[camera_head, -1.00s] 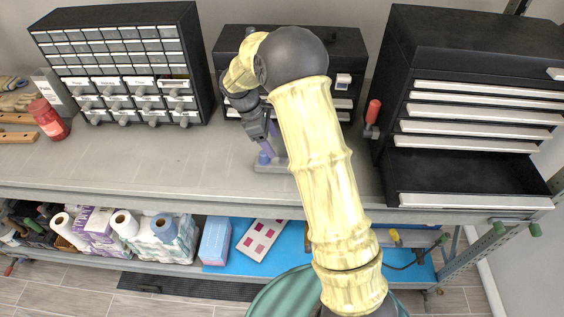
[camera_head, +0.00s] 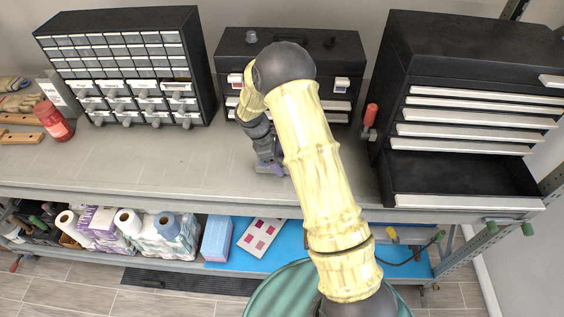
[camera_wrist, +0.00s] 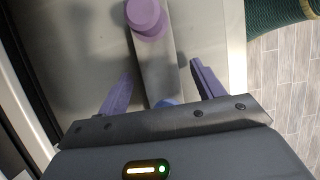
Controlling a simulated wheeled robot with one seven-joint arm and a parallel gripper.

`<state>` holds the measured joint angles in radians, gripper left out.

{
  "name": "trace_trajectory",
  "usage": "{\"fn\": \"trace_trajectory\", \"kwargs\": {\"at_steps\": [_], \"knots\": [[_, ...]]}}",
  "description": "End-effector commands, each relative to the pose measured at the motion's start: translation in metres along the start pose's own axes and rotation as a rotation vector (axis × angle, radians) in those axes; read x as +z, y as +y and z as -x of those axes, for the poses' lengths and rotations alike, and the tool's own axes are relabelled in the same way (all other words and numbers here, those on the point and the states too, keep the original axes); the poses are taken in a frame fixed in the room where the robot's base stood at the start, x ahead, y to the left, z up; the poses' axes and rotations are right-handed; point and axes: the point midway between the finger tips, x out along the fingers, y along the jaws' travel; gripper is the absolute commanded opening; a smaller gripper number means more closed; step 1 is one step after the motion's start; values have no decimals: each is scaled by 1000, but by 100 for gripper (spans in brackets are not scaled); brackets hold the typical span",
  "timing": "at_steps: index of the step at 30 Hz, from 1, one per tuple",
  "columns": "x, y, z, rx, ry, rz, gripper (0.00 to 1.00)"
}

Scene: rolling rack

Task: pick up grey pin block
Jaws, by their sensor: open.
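The grey pin block is a long grey bar (camera_wrist: 156,62) on the bench. In the wrist view a round purple pin (camera_wrist: 147,16) stands at its far end and a blue pin (camera_wrist: 166,103) shows near my gripper's palm. My gripper (camera_wrist: 162,69) is open, with one purple finger on each side of the bar and gaps on both sides. In the head view my gripper (camera_head: 268,158) is low over the bench and hides most of the block. Whether the fingers touch the bench is not clear.
A black toolbox (camera_head: 345,62) stands close behind. A drawer cabinet (camera_head: 133,65) is at left, and a tall tool chest (camera_head: 480,50) with an open bottom drawer (camera_head: 460,185) at right. A red-handled tool (camera_head: 371,114) is by the chest. The bench (camera_head: 170,160) is clear left of my gripper.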

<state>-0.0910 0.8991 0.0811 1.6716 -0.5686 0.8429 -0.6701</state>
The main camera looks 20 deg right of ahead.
Motion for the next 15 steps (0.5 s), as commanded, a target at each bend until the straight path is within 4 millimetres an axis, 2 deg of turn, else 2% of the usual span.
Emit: {"fn": "trace_trajectory", "kwargs": {"at_steps": [4, 15], "knots": [[1, 0, -10, -1, 0, -2, 67], [0, 0, -11, 0, 1, -2, 67]]}}
